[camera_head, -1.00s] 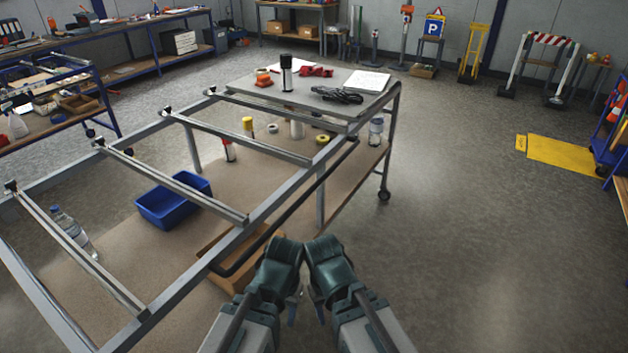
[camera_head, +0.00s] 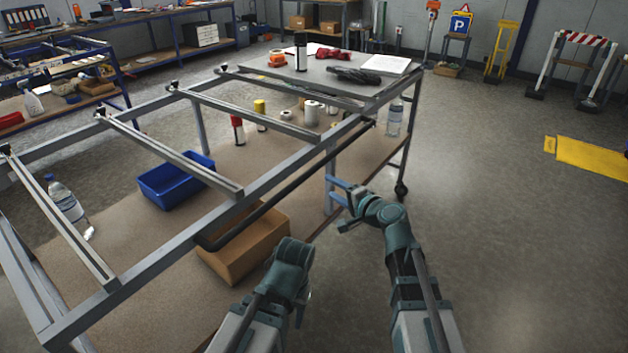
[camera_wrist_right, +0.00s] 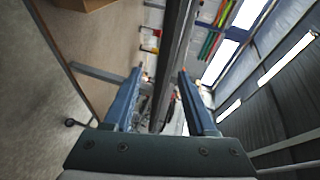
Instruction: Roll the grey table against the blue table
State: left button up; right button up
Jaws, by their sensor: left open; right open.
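The grey table (camera_head: 130,142) is an open metal frame with crossbars, a brown lower shelf and castors. A dark handle rail (camera_head: 282,192) runs along its near side. The blue table (camera_head: 118,80), with blue legs, stands apart beyond it at the far left. My right gripper (camera_head: 340,196) is open near the right part of the rail. In the right wrist view, a dark bar shows between its blue fingers (camera_wrist_right: 165,102); whether it lies within their reach I cannot tell. My left gripper (camera_head: 301,302) is open, low in front of the table; its fingers are mostly hidden.
A blue bin (camera_head: 176,180), a cardboard box (camera_head: 245,245) and bottles (camera_head: 66,205) are on the grey table's lower shelf. A notebook (camera_head: 387,64) and tools lie on its top. The floor at right is clear up to a yellow mat (camera_head: 595,158).

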aim_at(316, 170)
jog(key=shift+m+t, duration=0.5)
jog(key=shift+m, duration=0.1)
jog(key=b+x, duration=0.1)
jog(key=x, duration=0.3)
jog(key=d+x, duration=0.1)
jog(key=x, duration=0.4)
jog(key=w+b+x, duration=0.1)
jog(key=x, duration=0.3)
jog(key=shift+w+d+b, duration=0.1)
jog(key=shift+w+b, duration=0.2)
jog(key=shift+w, duration=0.05)
grip_shut()
dwell(0.5)
